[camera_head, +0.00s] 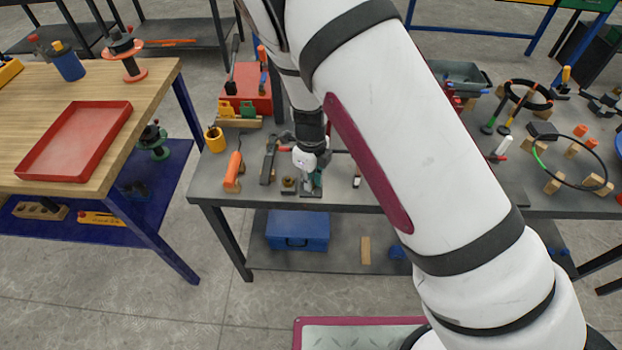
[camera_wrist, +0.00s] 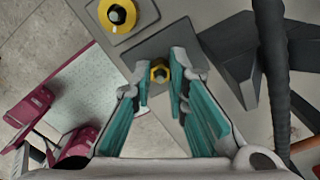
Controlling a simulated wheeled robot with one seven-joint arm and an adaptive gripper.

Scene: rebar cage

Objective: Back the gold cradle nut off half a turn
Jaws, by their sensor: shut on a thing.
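The gold cradle nut (camera_wrist: 159,71) shows in the wrist view between my fingertips, on a dark square plate (camera_wrist: 150,50). My gripper (camera_wrist: 161,80) has teal-padded fingers, which are shut on the nut from both sides. In the head view my gripper (camera_head: 311,184) points down at the front edge of the grey workbench (camera_head: 340,198), and the nut there is hidden by it. A second gold piece with a dark centre (camera_wrist: 118,14) sits on its own plate beside the first; it shows in the head view as a small block with a brass top (camera_head: 289,184), just left of my gripper.
An orange-handled tool (camera_head: 233,171) and a dark tool (camera_head: 268,165) lie left of my gripper. A yellow cup (camera_head: 215,139) and a red box (camera_head: 248,95) stand behind. A wooden table with a red tray (camera_head: 75,140) is at left. Dark bars (camera_wrist: 245,60) lie close right in the wrist view.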

